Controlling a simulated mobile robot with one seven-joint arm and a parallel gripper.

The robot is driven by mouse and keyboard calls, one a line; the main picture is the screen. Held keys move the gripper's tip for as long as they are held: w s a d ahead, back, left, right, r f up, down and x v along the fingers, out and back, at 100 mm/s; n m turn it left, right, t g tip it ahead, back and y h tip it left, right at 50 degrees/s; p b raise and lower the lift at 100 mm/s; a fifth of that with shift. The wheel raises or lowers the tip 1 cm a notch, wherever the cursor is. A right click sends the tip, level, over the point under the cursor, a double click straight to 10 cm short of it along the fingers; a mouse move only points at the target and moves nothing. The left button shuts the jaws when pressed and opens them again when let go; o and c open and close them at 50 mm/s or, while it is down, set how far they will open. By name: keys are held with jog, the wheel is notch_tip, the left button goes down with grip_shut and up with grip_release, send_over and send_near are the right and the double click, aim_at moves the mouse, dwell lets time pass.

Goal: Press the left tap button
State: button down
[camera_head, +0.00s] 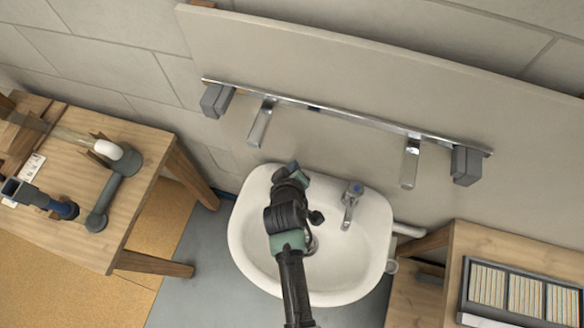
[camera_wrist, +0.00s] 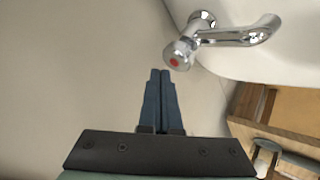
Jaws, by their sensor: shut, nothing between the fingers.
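A chrome tap (camera_wrist: 235,35) with a red-marked button (camera_wrist: 174,62) shows in the wrist view at the upper right, over the white basin. In the head view my arm hides this tap. A second chrome tap (camera_head: 349,207) with a blue-marked button (camera_head: 354,188) stands on the right of the basin's back rim. My gripper (camera_wrist: 161,72) is shut and empty, its dark blue fingertips close to the red-marked button, just left of and below it in the wrist view. I cannot tell whether they touch. In the head view my gripper (camera_head: 299,172) is over the basin's back left rim.
The white basin (camera_head: 250,235) stands against a beige panel (camera_head: 330,55). A chrome rail (camera_head: 340,114) with two spouts and grey end blocks runs above it. A wooden table (camera_head: 150,170) with tools is at the left; another (camera_head: 470,235) with a divided tray is at the right.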

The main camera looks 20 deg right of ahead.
dwell(0.8)
jog(key=shift+f+b, duration=0.35)
jog(key=shift+f, duration=0.1)
jog(key=shift+f+b, duration=0.6)
jog(key=shift+f, duration=0.15)
dwell(0.6)
dwell(0.3)
jog(key=shift+r+p, duration=1.1)
jog(key=shift+r, duration=0.05)
notch_tip(320, 180, up, 5)
jog(key=p, duration=0.5)
jog(key=shift+r, duration=0.1)
dwell(0.4)
